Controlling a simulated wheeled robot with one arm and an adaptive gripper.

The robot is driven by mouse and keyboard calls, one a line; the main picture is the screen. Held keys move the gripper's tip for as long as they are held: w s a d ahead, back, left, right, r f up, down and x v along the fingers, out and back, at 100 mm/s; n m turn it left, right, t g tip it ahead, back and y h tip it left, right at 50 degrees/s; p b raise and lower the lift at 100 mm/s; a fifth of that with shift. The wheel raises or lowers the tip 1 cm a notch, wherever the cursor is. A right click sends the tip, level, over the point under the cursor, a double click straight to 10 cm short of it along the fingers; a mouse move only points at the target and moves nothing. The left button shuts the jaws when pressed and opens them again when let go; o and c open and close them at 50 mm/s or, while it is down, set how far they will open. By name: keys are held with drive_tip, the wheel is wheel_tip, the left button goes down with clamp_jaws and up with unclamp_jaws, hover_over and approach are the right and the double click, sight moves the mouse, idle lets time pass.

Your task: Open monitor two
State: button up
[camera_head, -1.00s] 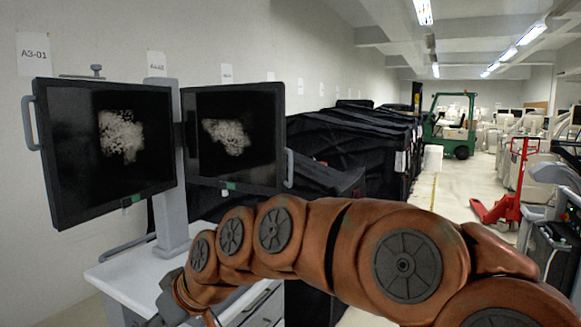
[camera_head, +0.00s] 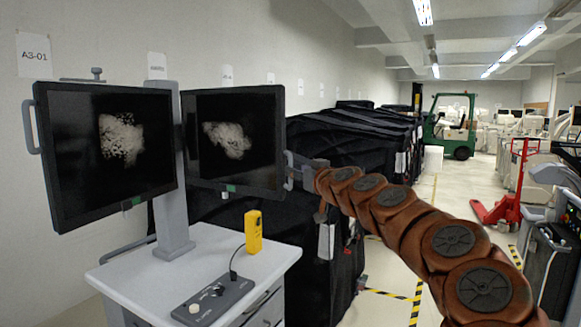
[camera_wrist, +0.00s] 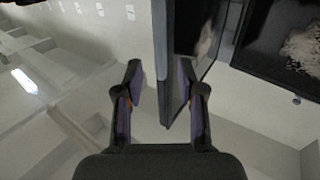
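Two black monitors on a grey post stand above a white cart: the left monitor (camera_head: 75,180) and the right monitor (camera_head: 215,165). Each shows a pale speckled image and has a grey side handle; the right one's handle (camera_head: 289,172) is at its right edge. My gripper (camera_head: 294,163) is at that handle, partly overlapping it in the head view. In the wrist view my gripper (camera_wrist: 161,75) is open, its two fingers apart, with the right monitor's edge (camera_wrist: 161,45) seen between them. I cannot tell whether a finger touches the handle. No label names monitor two.
The white cart top (camera_head: 215,245) holds a yellow device (camera_head: 253,232) and a grey control box (camera_head: 208,300). Black covered carts (camera_head: 345,150) stand behind and right of the monitors. A green forklift (camera_head: 450,125) and red pallet jack (camera_head: 505,205) are farther off.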

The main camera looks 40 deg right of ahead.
drive_tip(key=shift+p+x, duration=0.65)
drive_tip(key=shift+x, duration=1.9)
clamp_jaws()
